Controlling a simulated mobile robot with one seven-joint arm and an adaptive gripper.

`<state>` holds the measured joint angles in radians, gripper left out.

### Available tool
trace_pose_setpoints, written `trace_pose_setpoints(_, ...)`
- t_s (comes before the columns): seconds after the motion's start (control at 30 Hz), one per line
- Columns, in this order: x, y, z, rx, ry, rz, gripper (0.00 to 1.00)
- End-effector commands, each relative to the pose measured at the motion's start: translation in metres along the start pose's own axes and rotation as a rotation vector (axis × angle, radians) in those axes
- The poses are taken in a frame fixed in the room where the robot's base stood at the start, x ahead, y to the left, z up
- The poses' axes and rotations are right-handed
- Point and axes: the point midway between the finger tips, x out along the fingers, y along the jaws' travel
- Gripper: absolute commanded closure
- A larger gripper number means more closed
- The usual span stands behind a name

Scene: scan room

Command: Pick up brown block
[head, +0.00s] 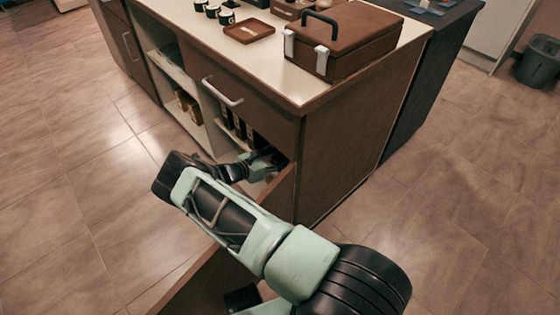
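No single thing is clearly the brown block in the head view. Small brown items (187,106) stand on a lower open shelf of the cabinet, too small to make out. A brown case (341,40) with a black handle and pale latches sits on the countertop. My arm reaches from the lower right to the cabinet front. My gripper (266,163) is at the lower cabinet opening, below the drawer with the pale handle. Its fingers are small and dark against the shadow, so I cannot tell whether they are open or hold anything.
A brown panel (283,192), seemingly an open door, stands out beside my arm and runs beneath it. Dark upright items (240,128) stand inside the cabinet. The counter holds a brown tray (249,32) and several small dark cups (213,11). Tiled floor (75,190) is clear at left.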

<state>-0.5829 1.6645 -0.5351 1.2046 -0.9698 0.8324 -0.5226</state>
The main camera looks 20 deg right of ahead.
Motion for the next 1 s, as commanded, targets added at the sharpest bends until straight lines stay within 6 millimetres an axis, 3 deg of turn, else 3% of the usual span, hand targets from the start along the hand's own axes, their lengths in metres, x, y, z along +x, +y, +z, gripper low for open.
trace_pose_setpoints(0.23,0.003,0.001,0.0,0.0,0.0,0.002,0.48)
trace_pose_setpoints(0.6,0.003,0.001,0.0,0.0,0.001,0.001,0.89)
trace_pose_setpoints(1.0,0.0,0.001,0.01,0.001,0.0,0.001,0.89)
